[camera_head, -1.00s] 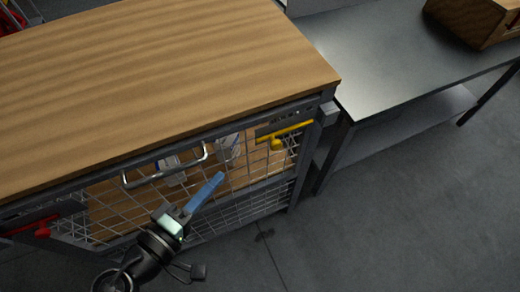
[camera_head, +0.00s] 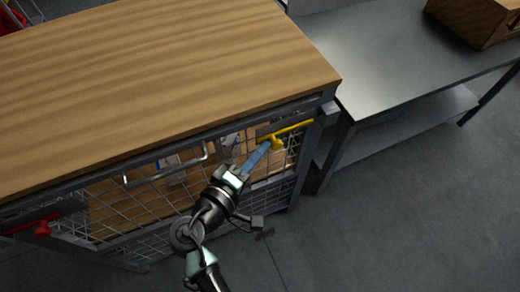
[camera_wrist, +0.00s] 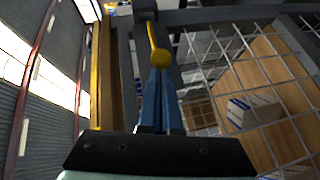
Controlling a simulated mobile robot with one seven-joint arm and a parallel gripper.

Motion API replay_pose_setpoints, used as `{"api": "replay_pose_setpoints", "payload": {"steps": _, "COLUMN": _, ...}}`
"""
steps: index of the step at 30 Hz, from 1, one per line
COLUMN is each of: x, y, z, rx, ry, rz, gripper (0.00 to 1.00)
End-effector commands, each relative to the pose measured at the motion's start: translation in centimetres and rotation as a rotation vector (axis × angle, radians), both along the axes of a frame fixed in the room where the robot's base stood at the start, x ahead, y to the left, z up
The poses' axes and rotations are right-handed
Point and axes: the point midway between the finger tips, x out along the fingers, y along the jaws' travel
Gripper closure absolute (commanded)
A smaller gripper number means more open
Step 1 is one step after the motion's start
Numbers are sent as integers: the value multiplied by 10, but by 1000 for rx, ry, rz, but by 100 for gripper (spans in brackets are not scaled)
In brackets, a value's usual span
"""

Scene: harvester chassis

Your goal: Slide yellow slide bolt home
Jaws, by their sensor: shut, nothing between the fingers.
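The yellow slide bolt (camera_head: 292,130) is a thin rod with a round knob, mounted at the upper right of the wire mesh door below the wooden top. In the wrist view its rod and knob (camera_wrist: 160,58) lie straight ahead of the fingertips. My gripper (camera_head: 268,146) is shut and empty, with its blue fingertips at the left side of the knob. They look touching or nearly so; I cannot tell which. In the wrist view the fingers (camera_wrist: 160,75) overlap the lower edge of the knob.
A silver handle (camera_head: 165,171) sticks out from the door's upper middle. The wooden top (camera_head: 160,70) overhangs above. A metal table (camera_head: 400,60) stands to the right. The floor in front is clear.

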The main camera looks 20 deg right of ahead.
Motion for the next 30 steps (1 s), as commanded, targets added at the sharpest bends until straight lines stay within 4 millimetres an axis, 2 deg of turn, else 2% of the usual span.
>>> {"api": "replay_pose_setpoints", "payload": {"steps": 7, "x": 0, "y": -4, "z": 0, "rx": 0, "ry": 0, "rz": -2, "gripper": 100}}
{"api": "replay_pose_setpoints", "payload": {"steps": 13, "x": 0, "y": -41, "z": 0, "rx": 0, "ry": 2, "rz": -7, "gripper": 100}}
{"api": "replay_pose_setpoints", "payload": {"steps": 17, "x": 1, "y": -55, "z": 0, "rx": 0, "ry": 2, "rz": -4, "gripper": 100}}
{"api": "replay_pose_setpoints", "payload": {"steps": 30, "x": 1, "y": -58, "z": 1, "rx": -1, "ry": 1, "rz": -6, "gripper": 100}}
